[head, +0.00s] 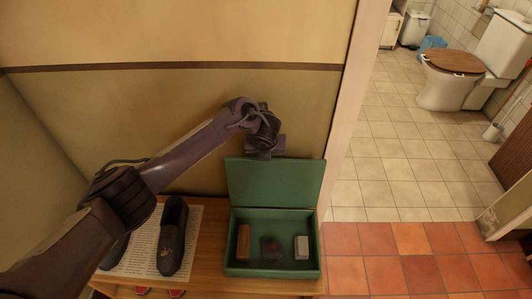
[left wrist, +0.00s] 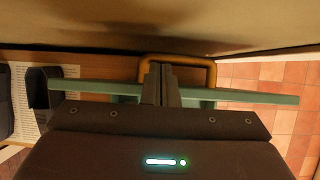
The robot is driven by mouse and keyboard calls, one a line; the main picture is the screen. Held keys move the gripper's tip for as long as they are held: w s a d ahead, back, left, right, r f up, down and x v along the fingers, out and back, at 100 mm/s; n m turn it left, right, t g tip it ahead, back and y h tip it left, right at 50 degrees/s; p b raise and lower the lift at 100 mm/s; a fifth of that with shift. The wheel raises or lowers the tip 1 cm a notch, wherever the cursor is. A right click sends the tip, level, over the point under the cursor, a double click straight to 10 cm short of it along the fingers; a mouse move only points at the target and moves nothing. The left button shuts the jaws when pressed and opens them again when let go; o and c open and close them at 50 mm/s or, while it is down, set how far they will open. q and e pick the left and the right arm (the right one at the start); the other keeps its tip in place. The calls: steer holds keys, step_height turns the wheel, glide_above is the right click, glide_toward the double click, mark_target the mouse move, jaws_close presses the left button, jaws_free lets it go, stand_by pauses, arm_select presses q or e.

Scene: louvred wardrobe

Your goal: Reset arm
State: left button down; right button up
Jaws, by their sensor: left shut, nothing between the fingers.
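My left arm reaches in from the left, and its gripper (head: 264,152) is above and behind the raised lid of a green box (head: 231,252). In the left wrist view the two fingers (left wrist: 162,84) are closed together and hold nothing. The lid's thin green edge (left wrist: 100,86) runs across that view on both sides of the fingers. A yellow-brown loop (left wrist: 212,70), perhaps a handle, shows around the fingertips; I cannot tell whether they touch it. My right gripper is out of view.
The box stands on a wooden bench (head: 208,262) against a wall. Dark shoes (head: 172,237) lie on a printed sheet (head: 196,219) left of it, partly under my arm. Right of the door frame (head: 350,90) are open tiled floor (head: 385,180) and a toilet (head: 450,85).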

arm_select(q)
steer(key=v, duration=0.3)
steer(key=shift+r, duration=0.25)
steer(key=s+d+f+n+h, duration=0.3)
steer(key=s+d+n, duration=0.4)
steer(key=s+n, duration=0.45)
steer(key=s+a+r+n+g+y, duration=0.2)
steer(key=s+a+n+y, duration=0.1)
steer(key=s+a+n, duration=1.95)
step_height(320, 180, down, 26)
steer(key=a+g+p, duration=0.1)
steer(key=a+p, duration=0.1)
steer(key=s+a+f+g, duration=0.1)
steer(key=s+a+f, duration=0.2)
steer(key=s+f, duration=1.6)
steer(key=shift+s+a+p, duration=0.15)
steer(key=shift+s+p, duration=0.15)
steer(key=shift+s, duration=0.3)
